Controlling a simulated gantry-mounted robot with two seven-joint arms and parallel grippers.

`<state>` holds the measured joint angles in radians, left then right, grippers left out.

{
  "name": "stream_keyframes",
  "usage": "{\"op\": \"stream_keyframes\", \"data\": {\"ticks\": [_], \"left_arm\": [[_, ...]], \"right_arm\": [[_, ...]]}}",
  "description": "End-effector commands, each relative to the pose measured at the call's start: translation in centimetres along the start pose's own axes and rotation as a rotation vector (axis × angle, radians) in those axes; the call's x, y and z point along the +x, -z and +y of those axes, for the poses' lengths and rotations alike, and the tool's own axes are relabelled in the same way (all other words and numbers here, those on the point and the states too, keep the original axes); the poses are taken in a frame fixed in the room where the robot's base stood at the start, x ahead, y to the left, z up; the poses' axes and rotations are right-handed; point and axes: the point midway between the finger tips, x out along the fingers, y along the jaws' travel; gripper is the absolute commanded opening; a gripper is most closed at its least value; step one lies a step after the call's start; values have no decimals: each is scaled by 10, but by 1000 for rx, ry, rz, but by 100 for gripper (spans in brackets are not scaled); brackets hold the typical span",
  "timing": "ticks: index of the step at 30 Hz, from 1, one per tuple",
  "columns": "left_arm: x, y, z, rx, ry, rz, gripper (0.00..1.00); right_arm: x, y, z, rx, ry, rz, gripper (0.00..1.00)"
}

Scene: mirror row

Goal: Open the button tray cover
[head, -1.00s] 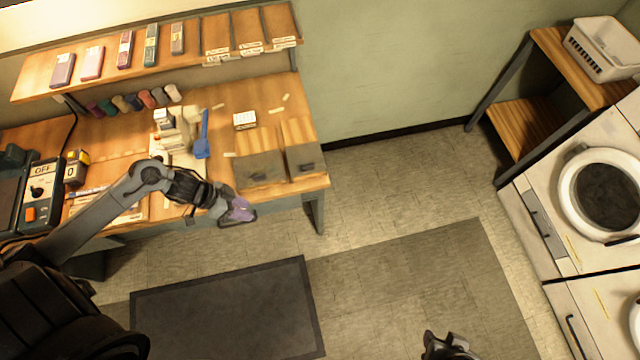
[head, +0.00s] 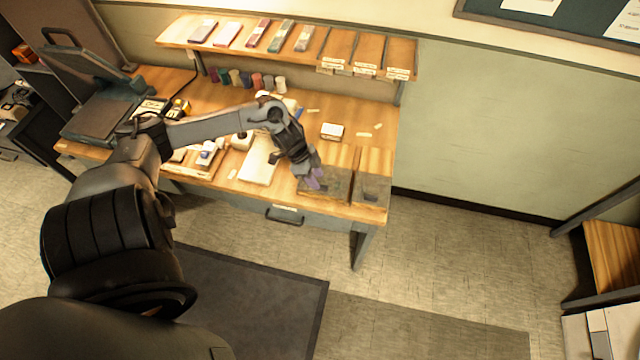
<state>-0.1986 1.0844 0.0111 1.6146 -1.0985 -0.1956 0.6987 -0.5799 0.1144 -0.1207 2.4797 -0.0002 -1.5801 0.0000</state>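On the right front of the wooden worktable sits a tray in two parts, each with a dark grey cover. The left cover (head: 338,184) is partly hidden by my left gripper. The right cover (head: 373,190) has a small dark handle. Which of them is the button tray cover, I cannot tell. My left gripper (head: 316,181), with purple fingertips, reaches down at the left part of the left cover. Whether it touches the cover, and whether its fingers are open, is too small to tell. My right gripper is out of view.
A shelf (head: 341,46) with several coloured packets runs above the worktable (head: 225,95), with thread spools below it. A small white box (head: 332,131) stands behind the tray. A drawer handle (head: 285,216) is on the table front.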

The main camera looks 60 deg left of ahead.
Motion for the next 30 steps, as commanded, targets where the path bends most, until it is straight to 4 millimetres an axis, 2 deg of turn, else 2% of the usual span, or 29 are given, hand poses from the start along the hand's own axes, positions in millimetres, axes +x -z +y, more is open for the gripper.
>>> {"op": "stream_keyframes", "data": {"ticks": [3, 9, 21, 29, 30], "left_arm": [[18, 2, 0, -1, -1, 3, 38], [36, 1, 0, 0, -1, 2, 38], [41, 0, 1, 2, -1, 0, 38], [41, 0, 1, 2, -1, 0, 0], [41, 0, 1, 2, -1, 0, 0]], "right_arm": [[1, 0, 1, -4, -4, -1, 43], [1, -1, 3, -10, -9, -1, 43], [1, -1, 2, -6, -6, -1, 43], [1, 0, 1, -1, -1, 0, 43], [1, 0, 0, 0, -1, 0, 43]]}}
